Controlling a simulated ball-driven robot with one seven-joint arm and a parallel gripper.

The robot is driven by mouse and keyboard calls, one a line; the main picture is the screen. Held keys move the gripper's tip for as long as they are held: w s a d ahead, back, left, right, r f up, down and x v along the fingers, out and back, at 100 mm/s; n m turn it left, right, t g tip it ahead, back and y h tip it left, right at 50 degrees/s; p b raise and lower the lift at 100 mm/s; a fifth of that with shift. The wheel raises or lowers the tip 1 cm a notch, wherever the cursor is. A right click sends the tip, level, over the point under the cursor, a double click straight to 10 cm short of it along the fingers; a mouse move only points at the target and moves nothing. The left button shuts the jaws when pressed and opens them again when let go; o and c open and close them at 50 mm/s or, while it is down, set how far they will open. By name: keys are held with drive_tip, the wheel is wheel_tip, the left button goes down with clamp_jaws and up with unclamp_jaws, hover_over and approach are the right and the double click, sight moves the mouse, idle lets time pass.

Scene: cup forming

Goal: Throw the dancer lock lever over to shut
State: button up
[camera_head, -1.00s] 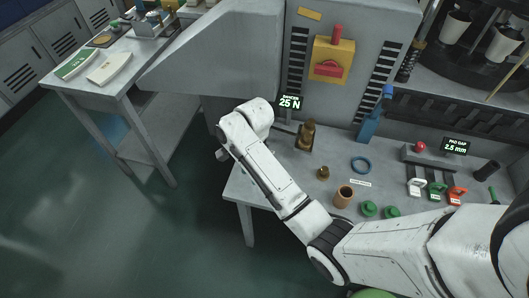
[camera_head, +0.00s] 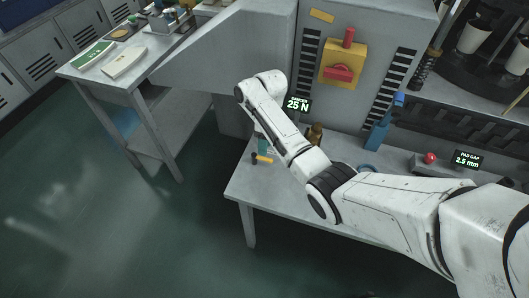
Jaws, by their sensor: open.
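The bench's left end holds a short yellow bar (camera_head: 264,159) with a dark end, next to a small green part (camera_head: 262,145). I cannot tell for sure whether this is the dancer lock lever, or which way it is thrown. A display (camera_head: 298,104) reading 25 N stands just above my forearm. My arm reaches across the bench from the right, and its bent wrist end is left of the display. My gripper cannot be made out; my own arm hides that area.
A yellow box (camera_head: 330,62) with a red handle (camera_head: 341,73) is on the grey machine front. A blue upright part (camera_head: 380,130) and a red knob (camera_head: 431,158) stand to the right. A side table (camera_head: 160,58) is at the left; the green floor (camera_head: 100,230) before it is clear.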

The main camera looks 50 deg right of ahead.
drive_tip(key=shift+s+a+f, duration=0.1)
drive_tip(key=shift+a+f, duration=0.1)
drive_tip(key=shift+f, duration=0.9)
drive_tip(key=shift+s+a+f, duration=0.1)
drive_tip(key=shift+a+f, duration=0.1)
drive_tip(key=shift+f, duration=0.85)
clamp_jaws()
